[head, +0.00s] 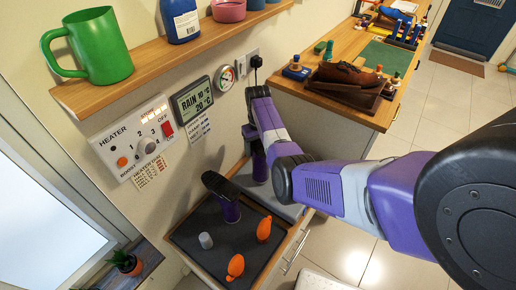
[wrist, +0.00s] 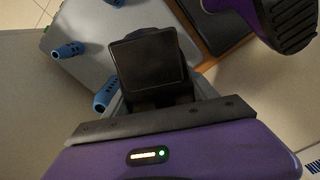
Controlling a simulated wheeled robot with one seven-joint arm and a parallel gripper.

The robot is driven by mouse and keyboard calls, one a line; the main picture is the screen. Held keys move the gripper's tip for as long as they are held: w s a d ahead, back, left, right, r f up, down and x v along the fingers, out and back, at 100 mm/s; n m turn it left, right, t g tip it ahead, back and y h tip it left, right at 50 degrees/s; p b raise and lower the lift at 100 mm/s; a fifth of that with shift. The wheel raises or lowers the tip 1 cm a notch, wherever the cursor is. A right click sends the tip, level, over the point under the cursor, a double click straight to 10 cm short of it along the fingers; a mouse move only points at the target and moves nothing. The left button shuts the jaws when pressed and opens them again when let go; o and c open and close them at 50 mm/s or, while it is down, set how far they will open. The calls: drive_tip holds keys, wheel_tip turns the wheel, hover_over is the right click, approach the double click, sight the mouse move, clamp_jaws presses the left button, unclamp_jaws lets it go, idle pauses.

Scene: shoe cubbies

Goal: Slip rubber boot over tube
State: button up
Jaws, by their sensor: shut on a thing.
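A purple rubber boot (head: 229,210) with a black sole stands upside down on the dark tray. Its treaded sole also shows at the upper right of the wrist view (wrist: 290,18). A short grey tube (head: 206,240) stands upright and bare on the same tray. My gripper (wrist: 150,65) is over the light grey tray, to the right of that boot in the head view. It is shut on what looks like a second purple boot (head: 260,167), mostly hidden by my arm and fingers. I cannot see the boot's opening or what is under it.
Two orange inserts (head: 264,228) stand on the dark tray (head: 190,238). Blue inserts (wrist: 68,50) lie on the light grey tray (wrist: 80,75). A heater panel (head: 132,136) and a shelf (head: 150,66) with a green mug (head: 100,48) are on the wall. A wooden counter (head: 345,45) stands behind.

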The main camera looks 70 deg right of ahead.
sight(258, 141)
drive_tip(key=shift+f+b, duration=0.3)
drive_tip(key=shift+f, duration=0.1)
drive_tip(key=o, duration=1.8)
drive_tip(key=shift+r, duration=3.9)
